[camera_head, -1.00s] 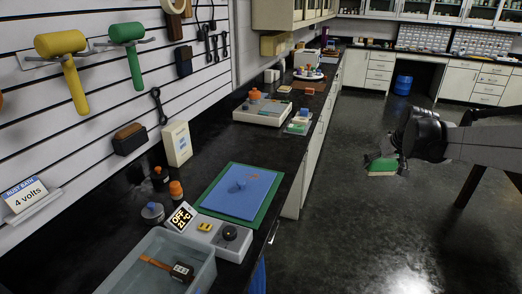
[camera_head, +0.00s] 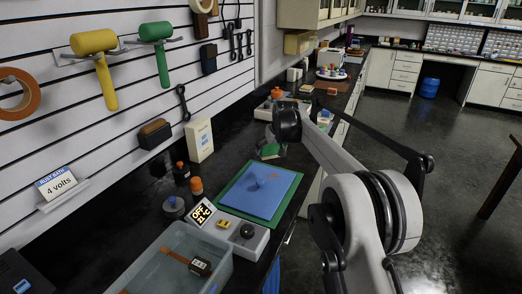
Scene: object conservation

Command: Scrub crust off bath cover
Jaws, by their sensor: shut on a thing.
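The blue bath cover (camera_head: 262,199) lies flat on a green mat (camera_head: 234,194) on the black bench. It has a small blue knob, and a small brownish patch of crust (camera_head: 273,177) shows near its back edge. My gripper (camera_head: 270,148) is above the back edge of the mat, shut on a green brush (camera_head: 269,151). The brush is small and partly hidden by the dark gripper and arm. I cannot tell whether it touches the mat.
An open grey water bath (camera_head: 222,262) with a brown-handled object inside stands in front, beside a control box (camera_head: 247,231) reading OFF 21 °C. Orange-capped bottles (camera_head: 196,187) and a white carton (camera_head: 199,140) stand left of the mat. A balance-like device is behind.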

